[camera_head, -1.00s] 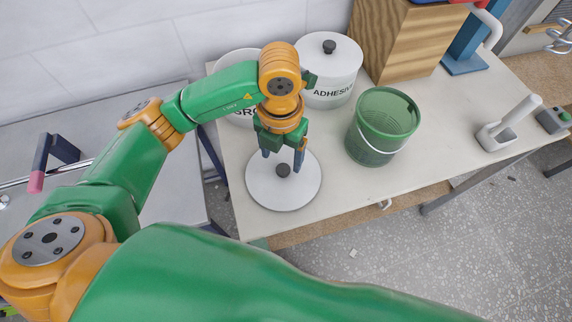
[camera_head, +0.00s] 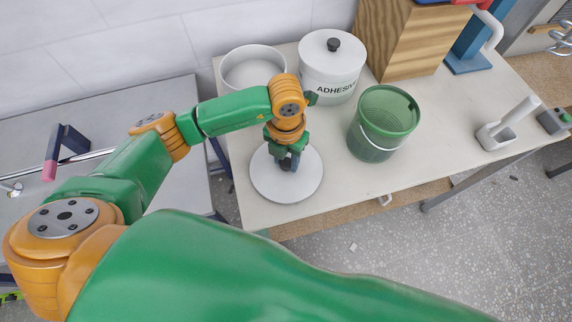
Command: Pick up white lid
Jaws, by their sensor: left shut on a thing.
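The white lid (camera_head: 288,189) is a flat round disc on the front left part of the table, or just above it; I cannot tell which. My left gripper (camera_head: 289,163) points down over the lid's middle and is shut on its dark knob, which the fingers now hide. An open white pot (camera_head: 250,72) without a lid stands behind my left forearm, its front partly covered. My right gripper is not in view.
A lidded white pot marked ADHESIVE (camera_head: 332,68) stands at the back. A green bucket (camera_head: 384,122) stands right of the lid. A wooden block (camera_head: 403,42) and a white holder (camera_head: 497,134) are farther right. The table's (camera_head: 440,150) front edge is near the lid.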

